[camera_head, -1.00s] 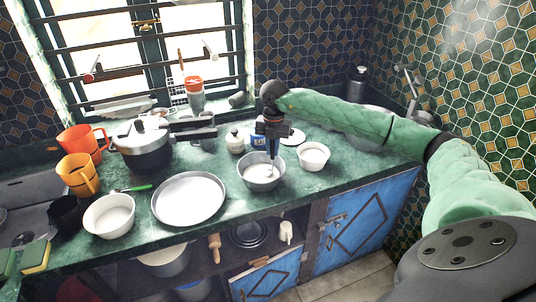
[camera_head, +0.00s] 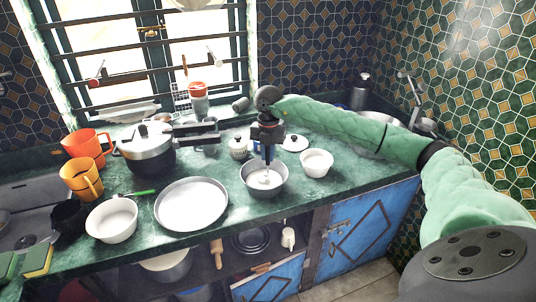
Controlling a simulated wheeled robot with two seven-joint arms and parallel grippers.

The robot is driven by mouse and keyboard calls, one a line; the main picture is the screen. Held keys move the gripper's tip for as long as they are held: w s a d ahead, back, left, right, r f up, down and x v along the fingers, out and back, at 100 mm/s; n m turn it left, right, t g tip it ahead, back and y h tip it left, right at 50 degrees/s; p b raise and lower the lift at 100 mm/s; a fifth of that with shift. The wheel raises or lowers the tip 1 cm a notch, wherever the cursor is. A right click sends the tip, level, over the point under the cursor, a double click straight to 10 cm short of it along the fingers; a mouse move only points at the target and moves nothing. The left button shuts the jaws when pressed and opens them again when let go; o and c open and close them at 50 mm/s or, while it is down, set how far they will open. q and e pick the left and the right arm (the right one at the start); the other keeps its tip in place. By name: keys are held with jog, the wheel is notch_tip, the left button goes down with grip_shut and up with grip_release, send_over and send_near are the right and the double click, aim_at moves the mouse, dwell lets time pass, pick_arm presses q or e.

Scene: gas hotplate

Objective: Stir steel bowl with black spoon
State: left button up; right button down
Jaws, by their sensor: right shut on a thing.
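The steel bowl (camera_head: 251,187) stands upright on the green counter and holds something whitish. My right gripper (camera_head: 267,142) is above the bowl, pointing down, shut on the dark handle of the black spoon (camera_head: 267,164). The spoon hangs roughly upright with its lower end inside the bowl. Whether its tip touches the bottom is too small to tell. My left gripper is not in view.
A white bowl (camera_head: 316,163) stands close right of the steel bowl. A wide steel plate (camera_head: 191,205) lies to its left. A pressure cooker (camera_head: 146,152) and a small lidded jar (camera_head: 238,148) stand behind. Orange (camera_head: 87,147) and yellow (camera_head: 82,180) mugs are at far left.

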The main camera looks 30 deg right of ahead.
jog(key=shift+r+p, duration=1.1)
jog(key=shift+r, duration=2.15)
